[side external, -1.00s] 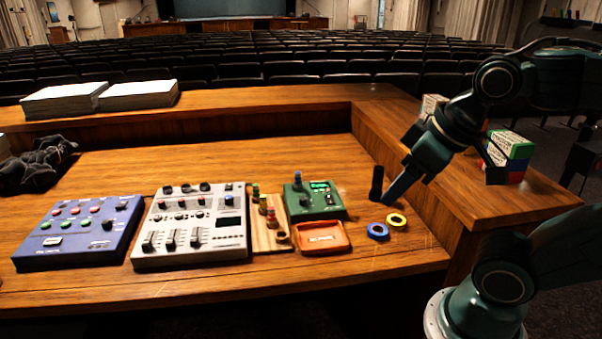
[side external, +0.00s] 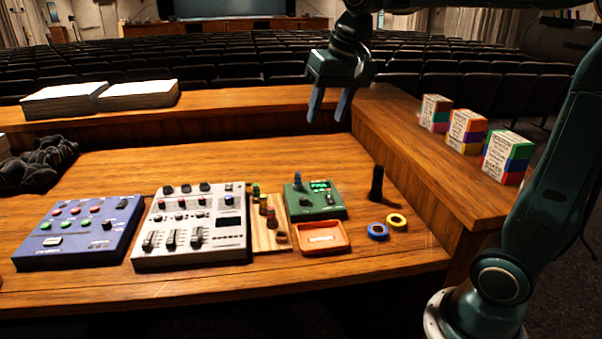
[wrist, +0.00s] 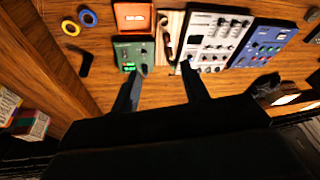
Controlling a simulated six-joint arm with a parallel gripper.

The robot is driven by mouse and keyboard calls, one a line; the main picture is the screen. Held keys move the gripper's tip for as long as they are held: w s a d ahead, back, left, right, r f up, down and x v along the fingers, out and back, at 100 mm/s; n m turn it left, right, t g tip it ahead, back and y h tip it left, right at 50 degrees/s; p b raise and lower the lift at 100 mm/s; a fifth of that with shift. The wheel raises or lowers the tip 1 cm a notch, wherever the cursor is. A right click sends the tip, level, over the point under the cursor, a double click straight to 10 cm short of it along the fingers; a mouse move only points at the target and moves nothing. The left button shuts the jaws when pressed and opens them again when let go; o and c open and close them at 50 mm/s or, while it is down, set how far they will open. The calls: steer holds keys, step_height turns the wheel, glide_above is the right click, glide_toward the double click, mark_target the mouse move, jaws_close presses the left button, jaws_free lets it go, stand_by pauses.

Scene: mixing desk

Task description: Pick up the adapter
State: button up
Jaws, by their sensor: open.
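Several small coloured adapter-like pieces (side external: 263,206) stand on a wooden block (side external: 268,238) between the grey mixer and a green box; I cannot tell which one is the adapter. A blue-grey upright piece (side external: 297,181) stands at the back left of the green box (side external: 322,207). My gripper (side external: 330,107) is open and empty, with its fingers pointing down, high above the back of the desk. In the wrist view, its fingertips (wrist: 162,71) are apart, with the green box (wrist: 125,55) and wooden block (wrist: 171,35) beyond them.
A grey mixer (side external: 192,232) and blue panel (side external: 80,236) lie left. An orange tray (side external: 321,237), blue ring (side external: 377,231), yellow ring (side external: 396,220) and black upright cylinder (side external: 376,184) lie right. Labelled boxes (side external: 466,131) line the right ledge. The desk's back middle is clear.

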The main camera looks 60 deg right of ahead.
steer(key=w+d+f+m+g, duration=0.1)
steer(key=w+d+m, duration=0.3)
steer(key=w, duration=0.5)
steer(key=m+g, duration=0.3)
steer(key=m, duration=0.3)
glide_above(298, 172)
step_height(298, 172, down, 16)
steer(key=shift+f+y, duration=0.1)
steer(key=shift+y, duration=0.2)
steer(key=shift+f, duration=0.1)
steer(key=shift+a+f, duration=0.1)
steer(key=shift+f, duration=4.1)
steer(key=shift+f, duration=2.6)
